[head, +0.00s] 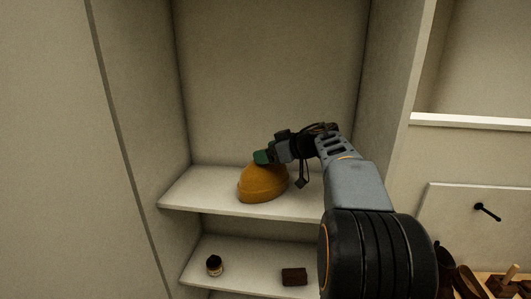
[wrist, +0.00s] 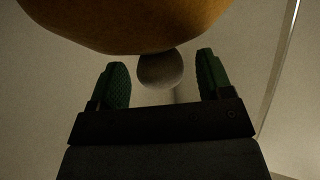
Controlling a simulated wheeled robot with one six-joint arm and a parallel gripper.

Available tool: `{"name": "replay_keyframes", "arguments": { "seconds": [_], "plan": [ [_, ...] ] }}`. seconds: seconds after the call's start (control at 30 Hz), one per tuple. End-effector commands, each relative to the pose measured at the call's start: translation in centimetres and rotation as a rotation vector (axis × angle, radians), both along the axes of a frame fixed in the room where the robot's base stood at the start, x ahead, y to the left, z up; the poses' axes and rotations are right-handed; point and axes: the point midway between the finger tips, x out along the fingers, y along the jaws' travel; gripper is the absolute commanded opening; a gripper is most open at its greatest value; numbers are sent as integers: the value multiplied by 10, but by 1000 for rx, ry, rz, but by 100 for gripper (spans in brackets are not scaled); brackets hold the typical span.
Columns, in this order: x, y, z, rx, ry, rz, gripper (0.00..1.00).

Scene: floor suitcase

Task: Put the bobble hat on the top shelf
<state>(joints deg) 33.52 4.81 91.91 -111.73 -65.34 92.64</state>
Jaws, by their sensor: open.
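The bobble hat (head: 263,184) is a mustard-yellow dome resting on the top shelf (head: 188,189) of the open cupboard in the head view. In the wrist view the hat (wrist: 130,22) fills the top edge, and its grey bobble (wrist: 160,70) hangs into the space between my fingers. My gripper (head: 262,157) is at the hat's upper side in the head view. In the wrist view my gripper (wrist: 160,86) has its two green fingers spread, with a gap on either side of the bobble. The bobble is hidden in the head view.
A lower shelf (head: 235,262) holds a small dark jar with a pale lid (head: 214,265) and a brown block (head: 293,277). The cupboard's side walls stand close on both sides. At right are a white ledge (head: 470,121), a dark handle (head: 487,211) and brown items (head: 462,281).

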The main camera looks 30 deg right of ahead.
Motion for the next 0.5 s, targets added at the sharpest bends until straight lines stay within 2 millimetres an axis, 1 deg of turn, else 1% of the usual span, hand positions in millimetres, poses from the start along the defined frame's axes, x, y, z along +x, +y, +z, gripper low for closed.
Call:
{"name": "replay_keyframes", "arguments": {
  "seconds": [0.1, 0.17, 0.5],
  "plan": [
    [0, 0, 3, -1, 0, 0, 73],
    [-3, -3, 5, 0, -1, -3, 73],
    [-43, -28, 23, -2, -2, -4, 73]
  ]
}}
